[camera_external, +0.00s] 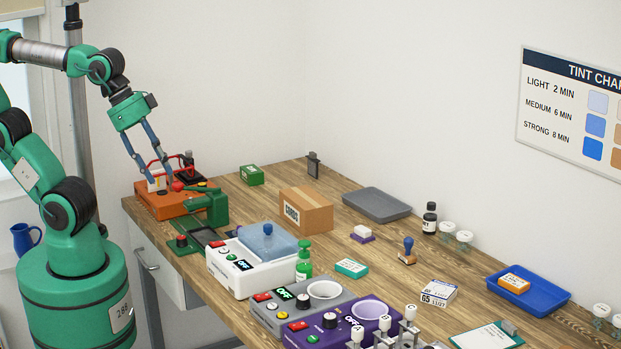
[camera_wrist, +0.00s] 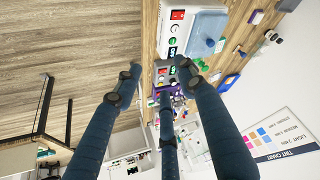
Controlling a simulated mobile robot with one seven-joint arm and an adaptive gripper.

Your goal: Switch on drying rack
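I cannot tell for sure which thing is the drying rack. A metal stand with lettered white caps (camera_external: 385,325), cut off by the bottom edge, may be it; no switch shows clearly on it.
An orange device (camera_external: 172,208) shows by my fingers at the table's far left. A green press (camera_external: 212,208), a cardboard box (camera_external: 306,211), a grey tray (camera_external: 377,203) and a blue tray (camera_external: 528,303) stand on the wooden table.

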